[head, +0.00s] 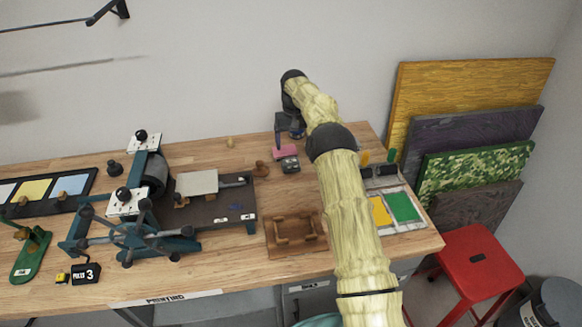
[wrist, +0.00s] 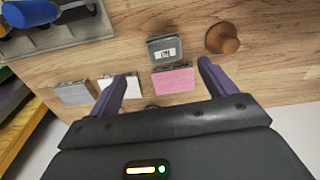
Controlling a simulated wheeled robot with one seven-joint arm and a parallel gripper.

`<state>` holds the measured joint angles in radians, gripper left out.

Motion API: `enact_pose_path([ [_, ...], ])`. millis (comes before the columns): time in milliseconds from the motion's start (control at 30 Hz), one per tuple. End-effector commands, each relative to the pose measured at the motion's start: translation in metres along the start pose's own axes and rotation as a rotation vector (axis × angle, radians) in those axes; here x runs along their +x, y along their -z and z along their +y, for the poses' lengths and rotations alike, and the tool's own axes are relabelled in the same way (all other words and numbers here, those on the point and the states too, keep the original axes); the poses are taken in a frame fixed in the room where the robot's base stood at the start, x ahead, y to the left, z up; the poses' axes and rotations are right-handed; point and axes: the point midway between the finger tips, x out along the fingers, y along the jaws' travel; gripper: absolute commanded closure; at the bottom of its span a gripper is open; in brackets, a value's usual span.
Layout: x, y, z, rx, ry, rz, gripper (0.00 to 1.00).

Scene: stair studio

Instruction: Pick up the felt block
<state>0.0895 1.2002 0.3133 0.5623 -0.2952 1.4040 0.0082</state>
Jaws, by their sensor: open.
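A pink block (wrist: 173,81) with a fuzzy-looking top, which looks like the felt block, lies on the wooden bench. It also shows in the head view (head: 286,151), just in front of my gripper (head: 291,131). In the wrist view my gripper (wrist: 163,72) is open and empty, its purple fingers spread. The pink block appears between them, nearer the right finger. A white block (wrist: 113,88) is partly hidden behind the left finger, and a grey block (wrist: 72,93) lies farther left. I cannot tell the height of the fingers above the bench.
A dark ink tin (wrist: 165,50) sits close to the pink block, with a brown wooden knob (wrist: 222,38) beside it. A wooden tray (head: 296,248) and a printing press (head: 150,215) stand on the bench. The wall (head: 215,75) is close behind.

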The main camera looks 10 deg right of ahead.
Motion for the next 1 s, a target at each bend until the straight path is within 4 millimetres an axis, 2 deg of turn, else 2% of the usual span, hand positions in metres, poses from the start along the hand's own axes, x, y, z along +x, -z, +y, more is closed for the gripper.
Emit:
enact_pose_path([
  [200,0.037,-0.001,0.0,0.0,0.0,-0.003,0.16],
  [300,0.048,0.0,0.0,0.0,0.001,-0.001,0.16],
  [767,0.057,-0.001,-0.001,-0.001,0.0,-0.002,0.16],
  [1000,0.09,-0.003,-0.008,0.0,0.001,-0.003,0.16],
])
